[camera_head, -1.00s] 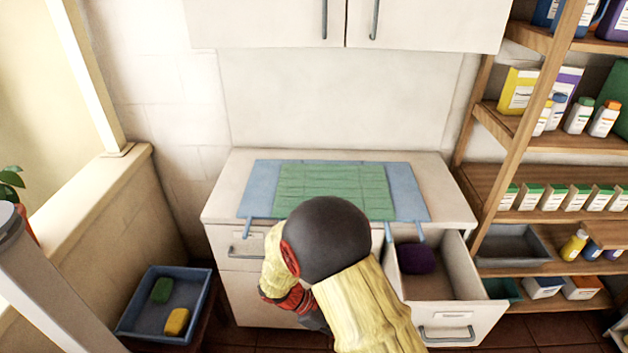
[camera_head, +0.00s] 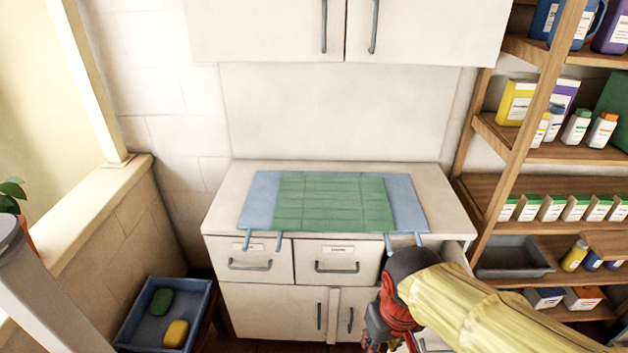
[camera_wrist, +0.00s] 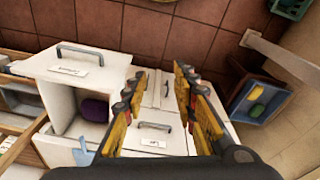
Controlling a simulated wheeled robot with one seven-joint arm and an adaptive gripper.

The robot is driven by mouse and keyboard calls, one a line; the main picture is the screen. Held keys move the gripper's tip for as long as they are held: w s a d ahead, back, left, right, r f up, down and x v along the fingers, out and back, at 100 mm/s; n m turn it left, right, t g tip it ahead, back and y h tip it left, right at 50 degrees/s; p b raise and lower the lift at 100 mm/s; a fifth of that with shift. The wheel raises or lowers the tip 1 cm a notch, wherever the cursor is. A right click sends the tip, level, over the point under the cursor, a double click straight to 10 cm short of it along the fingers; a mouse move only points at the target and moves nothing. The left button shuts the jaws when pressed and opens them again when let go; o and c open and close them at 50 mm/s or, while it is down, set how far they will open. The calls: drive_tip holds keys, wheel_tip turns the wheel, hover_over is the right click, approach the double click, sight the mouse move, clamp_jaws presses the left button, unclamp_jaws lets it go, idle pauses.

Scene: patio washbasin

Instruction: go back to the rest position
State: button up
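My gripper (camera_wrist: 158,82) is open in the wrist view, with nothing between its two yellow fingers. In the head view my arm reaches in from the lower right, and my gripper (camera_head: 385,330) is low in front of the cabinet's right side; its fingertips are not clear there. The right drawer (camera_wrist: 72,68) is pulled out, left of the fingers in the wrist view. A dark purple rounded thing (camera_wrist: 94,109) lies inside it. In the head view my arm hides most of that drawer.
A green cloth on a blue mat (camera_head: 412,205) lies on the counter (camera_head: 225,208). A blue tray (camera_head: 139,331) with a green and a yellow sponge stands at lower left. A stocked wooden shelf (camera_head: 510,190) stands at right. Cupboards (camera_head: 270,25) hang above.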

drive_tip(key=s+d+r+m+t, duration=0.2)
drive_tip(key=s+d+r+t, duration=0.1)
drive_tip(key=r, duration=0.7)
drive_tip(key=d+t, duration=0.1)
drive_tip(key=d, duration=0.1)
drive_tip(key=shift+s+d+m, duration=0.2)
drive_tip(key=shift+d+m, duration=0.1)
